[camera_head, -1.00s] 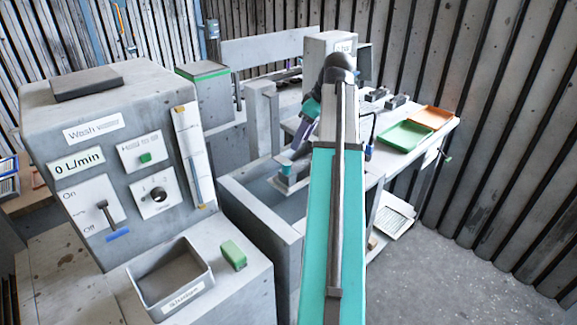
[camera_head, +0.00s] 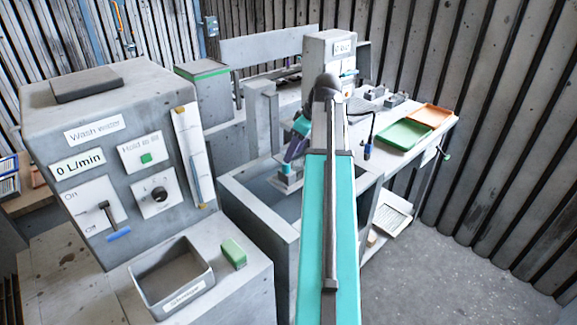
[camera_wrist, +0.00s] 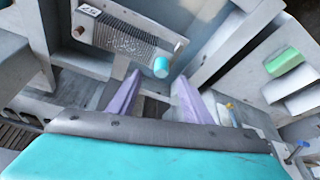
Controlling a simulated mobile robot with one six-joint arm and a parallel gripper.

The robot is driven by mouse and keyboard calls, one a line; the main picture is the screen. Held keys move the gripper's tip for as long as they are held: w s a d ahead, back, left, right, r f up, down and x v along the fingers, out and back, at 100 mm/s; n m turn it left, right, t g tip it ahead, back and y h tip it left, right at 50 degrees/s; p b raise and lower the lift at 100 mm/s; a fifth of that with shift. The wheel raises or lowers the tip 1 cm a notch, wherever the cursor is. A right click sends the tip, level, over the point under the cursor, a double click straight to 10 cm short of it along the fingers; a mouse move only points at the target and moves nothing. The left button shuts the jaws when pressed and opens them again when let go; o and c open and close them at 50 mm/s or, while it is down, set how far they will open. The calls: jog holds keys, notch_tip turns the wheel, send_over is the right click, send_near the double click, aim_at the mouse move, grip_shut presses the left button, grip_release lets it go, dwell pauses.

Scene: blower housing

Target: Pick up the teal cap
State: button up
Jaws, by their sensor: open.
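The teal cap (camera_wrist: 161,67) shows in the wrist view as a short round piece at the lower right edge of a grey ribbed plate (camera_wrist: 130,38). My gripper (camera_wrist: 158,77) is open, with its two purple fingers apart. In that view the cap appears between and just beyond the fingertips; I cannot tell the exact gap. In the head view my purple fingers (camera_head: 295,150) point down into the grey basin, just above a small teal piece (camera_head: 286,169), likely the cap, on a grey block (camera_head: 288,184).
The grey basin's walls (camera_head: 262,222) surround the work spot. A wash water cabinet (camera_head: 120,150), an open bin (camera_head: 170,278) and a green block (camera_head: 233,253) stand to the left. Green (camera_head: 404,135) and orange (camera_head: 432,117) trays lie on the right bench.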

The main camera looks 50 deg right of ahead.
aim_at(286, 167)
jog(key=shift+f, duration=0.1)
jog(key=shift+a+p+x, duration=0.2)
jog(key=shift+p+x, duration=0.6)
jog(key=shift+x, duration=1.7)
jog(key=c, duration=1.1)
